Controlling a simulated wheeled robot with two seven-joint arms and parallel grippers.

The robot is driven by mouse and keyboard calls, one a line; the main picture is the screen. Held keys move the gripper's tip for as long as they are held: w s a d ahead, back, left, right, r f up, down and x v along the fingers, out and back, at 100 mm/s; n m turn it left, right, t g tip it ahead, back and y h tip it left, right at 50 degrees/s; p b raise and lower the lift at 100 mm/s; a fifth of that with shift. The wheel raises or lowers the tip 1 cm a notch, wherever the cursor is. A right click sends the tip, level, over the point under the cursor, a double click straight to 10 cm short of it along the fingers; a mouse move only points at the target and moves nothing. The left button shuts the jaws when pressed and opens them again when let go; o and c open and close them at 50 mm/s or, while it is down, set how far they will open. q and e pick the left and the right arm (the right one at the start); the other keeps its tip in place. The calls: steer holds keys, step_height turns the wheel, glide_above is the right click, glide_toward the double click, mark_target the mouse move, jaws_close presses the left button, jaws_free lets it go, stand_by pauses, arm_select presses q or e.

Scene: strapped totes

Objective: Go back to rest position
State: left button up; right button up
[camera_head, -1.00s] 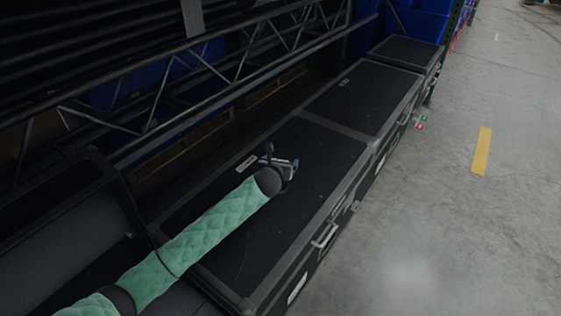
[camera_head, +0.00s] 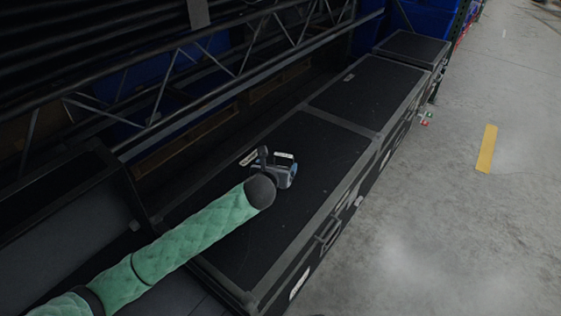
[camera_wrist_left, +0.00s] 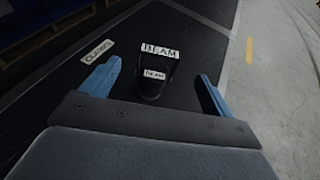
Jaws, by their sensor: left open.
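My left gripper (camera_head: 282,171) is above the near black case lid (camera_head: 318,165), at the end of my green-sleeved arm. In the left wrist view, its two blue fingers stand wide apart, so the left gripper (camera_wrist_left: 159,70) is open. A small dark object with two white "BEAM" labels (camera_wrist_left: 154,89) shows between the fingers, apart from both. Whether it rests on the lid is hard to tell. My right gripper is in neither view.
A "CLAMPS" label (camera_wrist_left: 98,51) lies on the lid. More black cases (camera_head: 365,95) run in a row toward the back. A metal truss (camera_head: 160,85) and blue bins (camera_head: 420,22) stand behind. Open concrete floor with a yellow strip (camera_head: 487,148) lies to the right.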

arm_select(q)
steer(key=shift+s+a+r, duration=0.15)
steer(key=shift+s+r, duration=0.1)
steer(key=shift+s, duration=0.4)
